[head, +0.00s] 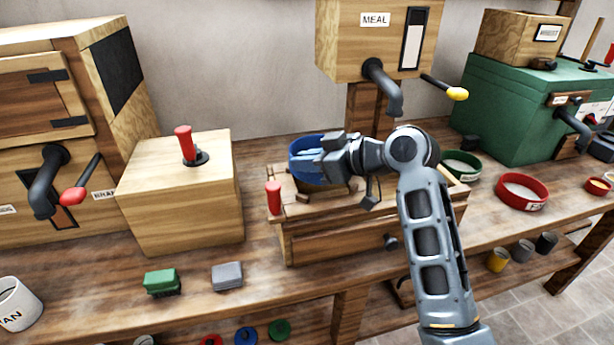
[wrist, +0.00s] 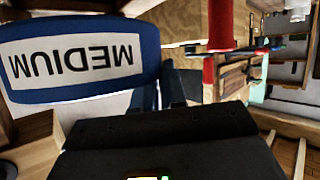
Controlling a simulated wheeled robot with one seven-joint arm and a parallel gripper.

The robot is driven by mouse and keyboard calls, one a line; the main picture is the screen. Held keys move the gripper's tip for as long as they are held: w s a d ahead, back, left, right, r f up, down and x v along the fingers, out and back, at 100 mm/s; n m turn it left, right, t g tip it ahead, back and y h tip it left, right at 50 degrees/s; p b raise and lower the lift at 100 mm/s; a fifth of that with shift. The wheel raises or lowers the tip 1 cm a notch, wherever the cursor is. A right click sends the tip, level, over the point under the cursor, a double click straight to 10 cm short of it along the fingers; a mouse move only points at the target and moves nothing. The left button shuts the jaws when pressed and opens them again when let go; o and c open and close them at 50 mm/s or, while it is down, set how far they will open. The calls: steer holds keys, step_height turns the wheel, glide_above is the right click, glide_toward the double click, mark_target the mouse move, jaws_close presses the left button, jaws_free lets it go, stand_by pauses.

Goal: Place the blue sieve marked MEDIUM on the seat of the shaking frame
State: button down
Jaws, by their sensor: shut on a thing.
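The blue sieve (head: 303,147) is in my gripper (head: 322,165), over the wooden shaking frame (head: 335,249) at the middle of the bench. In the wrist view the sieve (wrist: 150,50) fills the upper left, its white MEDIUM label upside down in the picture. My gripper (wrist: 170,88) is shut on the sieve's wall. The frame has a red handle (head: 273,198) at its left corner and a drawer in front. The seat is mostly hidden behind the sieve and my arm. I cannot tell whether the sieve touches the seat.
The MEAL box (head: 345,48) and its spout (head: 382,85) stand just behind and above the frame. A wooden box with a red lever (head: 185,145) is at left. A green sieve (head: 461,166) and a red sieve (head: 522,192) lie at right. Green and grey brushes (head: 227,276) lie in front.

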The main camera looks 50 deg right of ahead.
mark_target(313, 177)
steer(key=shift+f, duration=1.95)
steer(key=c, duration=1.2)
jaws_free()
steer(key=shift+s, duration=0.1)
